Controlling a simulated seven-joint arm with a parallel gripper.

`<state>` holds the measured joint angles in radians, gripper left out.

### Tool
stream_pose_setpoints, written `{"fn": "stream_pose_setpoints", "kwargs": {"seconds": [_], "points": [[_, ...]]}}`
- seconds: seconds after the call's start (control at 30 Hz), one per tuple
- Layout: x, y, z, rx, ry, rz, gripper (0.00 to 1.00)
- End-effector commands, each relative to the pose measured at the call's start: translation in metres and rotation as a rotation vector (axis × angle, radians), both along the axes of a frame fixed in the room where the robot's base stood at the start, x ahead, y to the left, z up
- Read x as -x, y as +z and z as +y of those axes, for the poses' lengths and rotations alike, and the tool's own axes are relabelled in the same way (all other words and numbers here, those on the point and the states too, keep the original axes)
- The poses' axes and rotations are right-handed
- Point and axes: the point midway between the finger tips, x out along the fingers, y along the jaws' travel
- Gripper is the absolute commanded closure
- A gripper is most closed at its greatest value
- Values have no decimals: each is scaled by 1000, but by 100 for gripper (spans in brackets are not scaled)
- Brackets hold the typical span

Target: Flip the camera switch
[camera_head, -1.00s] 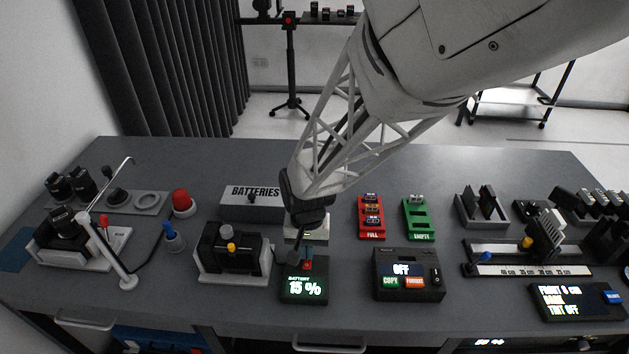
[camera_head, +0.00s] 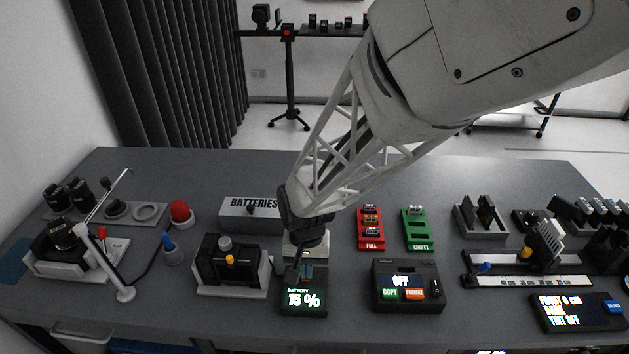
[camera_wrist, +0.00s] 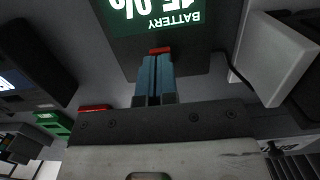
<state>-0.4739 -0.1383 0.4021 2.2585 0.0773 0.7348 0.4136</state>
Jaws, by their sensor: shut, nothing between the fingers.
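The battery panel (camera_head: 303,299) is a dark box with a lit green screen reading "BATTERY 15 %", at the front centre of the table. A small red piece, possibly a switch, sits at its back edge and shows in the wrist view (camera_wrist: 160,50). My gripper (camera_head: 299,274) is over that edge, shut and empty, pointing down. In the wrist view its blue-grey fingertips (camera_wrist: 155,60) are together, right by the red piece; I cannot tell whether they touch. A black camera-like body (camera_head: 228,265) with a grey knob and yellow button stands in a white cradle just left.
A grey "BATTERIES" box (camera_head: 250,213) is behind. Red (camera_head: 371,240) and green (camera_head: 418,241) battery racks and a black "OFF" panel (camera_head: 407,300) are right. A blue-topped cone (camera_head: 170,250) and a lamp (camera_head: 110,270) are left. The table's back middle is clear.

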Motion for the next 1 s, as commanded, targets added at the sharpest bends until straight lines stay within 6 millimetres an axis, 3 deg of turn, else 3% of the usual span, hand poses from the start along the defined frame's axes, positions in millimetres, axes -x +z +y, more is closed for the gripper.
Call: {"fn": "stream_pose_setpoints", "kwargs": {"seconds": [0.7, 1.0], "points": [[-19, 111, 3, -9, 0, -19, 100], [-21, 136, 3, -8, 0, -17, 100]]}}
